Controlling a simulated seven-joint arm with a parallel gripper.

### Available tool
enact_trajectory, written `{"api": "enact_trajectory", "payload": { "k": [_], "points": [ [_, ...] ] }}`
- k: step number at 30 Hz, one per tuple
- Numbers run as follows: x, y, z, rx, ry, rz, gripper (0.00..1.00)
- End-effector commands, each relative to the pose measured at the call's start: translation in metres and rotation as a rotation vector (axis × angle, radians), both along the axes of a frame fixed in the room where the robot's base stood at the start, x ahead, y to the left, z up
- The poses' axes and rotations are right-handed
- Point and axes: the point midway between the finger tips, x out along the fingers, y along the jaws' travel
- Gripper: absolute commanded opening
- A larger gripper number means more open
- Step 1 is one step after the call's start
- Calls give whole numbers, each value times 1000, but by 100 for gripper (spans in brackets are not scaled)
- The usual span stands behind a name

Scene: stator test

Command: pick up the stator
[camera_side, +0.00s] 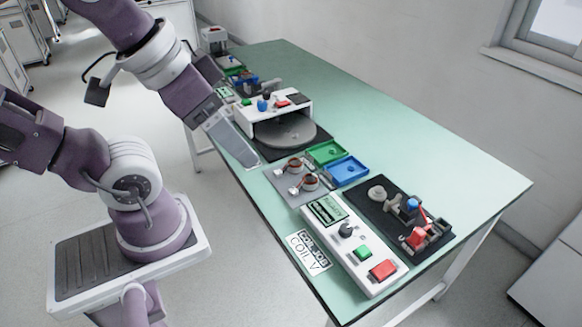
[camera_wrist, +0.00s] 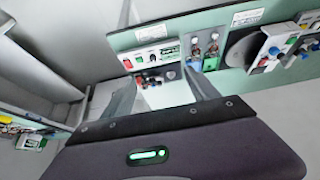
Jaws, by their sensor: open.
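Two stators, small metal parts with copper-brown windings, sit side by side on a grey plate (camera_side: 279,180) near the table's left edge. In the side view one is farther back (camera_side: 295,165) and one nearer (camera_side: 310,182). They look small and unclear in the wrist view, one left (camera_wrist: 195,49) and one right (camera_wrist: 213,44). My gripper (camera_side: 246,160) is left of and behind the plate in the side view, apart from both stators. In the wrist view my gripper (camera_wrist: 160,76) has its fingers wide apart with nothing held between them.
A green tray (camera_side: 326,152) and a blue tray (camera_side: 348,170) lie right of the stators. A white unit with a grey turntable (camera_side: 285,132) stands behind. A control box (camera_side: 352,243) and a dark test fixture (camera_side: 384,187) are in front. The table's right side (camera_side: 430,130) is clear.

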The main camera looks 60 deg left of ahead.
Motion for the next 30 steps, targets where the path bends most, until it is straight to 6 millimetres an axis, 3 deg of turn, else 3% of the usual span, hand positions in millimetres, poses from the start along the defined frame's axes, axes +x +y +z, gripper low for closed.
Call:
{"api": "enact_trajectory", "payload": {
  "k": [2, 4, 8, 12, 15, 18, 21, 25, 30],
  "points": [
    [5, 2, 0, 7, 5, 5, 69],
    [26, 9, -3, 33, 22, 19, 69],
    [99, 46, -26, 102, 82, 41, 69],
    [170, 109, -83, 116, 135, 45, 69],
    [202, 156, -139, 86, 149, 53, 69],
    [217, 195, -192, 44, 138, 72, 69],
    [222, 219, -230, 11, 118, 96, 69],
    [224, 232, -252, -5, 99, 112, 69],
    [231, 232, -274, -6, 98, 111, 69]
  ]
}}
